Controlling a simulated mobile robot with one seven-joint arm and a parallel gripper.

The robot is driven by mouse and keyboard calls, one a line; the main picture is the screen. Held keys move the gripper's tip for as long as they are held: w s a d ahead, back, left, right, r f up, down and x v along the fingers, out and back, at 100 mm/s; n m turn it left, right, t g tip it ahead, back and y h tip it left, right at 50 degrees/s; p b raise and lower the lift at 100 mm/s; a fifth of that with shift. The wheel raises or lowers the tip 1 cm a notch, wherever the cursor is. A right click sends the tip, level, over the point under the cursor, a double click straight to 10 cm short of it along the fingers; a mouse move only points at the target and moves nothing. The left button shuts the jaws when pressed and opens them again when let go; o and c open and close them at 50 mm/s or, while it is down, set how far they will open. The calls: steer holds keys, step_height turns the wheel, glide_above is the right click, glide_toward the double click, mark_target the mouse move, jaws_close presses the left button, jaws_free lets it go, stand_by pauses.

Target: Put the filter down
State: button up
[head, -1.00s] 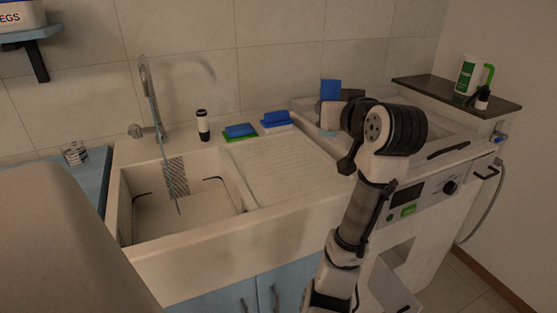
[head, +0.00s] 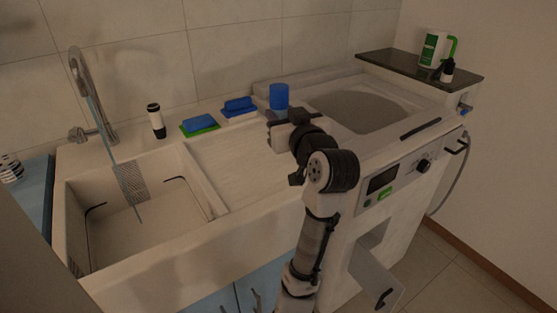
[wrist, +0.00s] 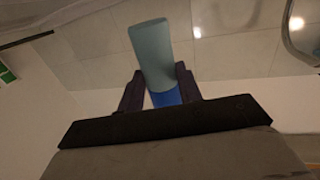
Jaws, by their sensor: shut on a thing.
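The filter appears to be the blue cylinder (head: 279,96) in the head view. It stands upright in my gripper (head: 281,118), raised above the right end of the ribbed drainboard, near the left edge of the washing machine. In the wrist view the cylinder (wrist: 152,56) looks grey-teal along its length, with a bright blue part lower down. The two dark fingers of my gripper (wrist: 160,86) press on it from both sides. The filter's lower end is hidden by the gripper in the head view.
The ribbed drainboard (head: 235,160) is clear. The sink basin (head: 140,215) lies left of it under a tall faucet (head: 92,95). Blue and green sponges (head: 199,125) and a dark-topped bottle (head: 156,121) stand along the back. The washing machine (head: 425,150) is to the right, its lower flap (head: 372,275) open.

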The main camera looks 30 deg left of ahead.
step_height(320, 180, down, 12)
stand_by(0.5)
steer(key=shift+f+b, duration=0.1)
steer(key=shift+b, duration=0.25)
steer(key=shift+f, duration=0.15)
steer(key=o, duration=1.1)
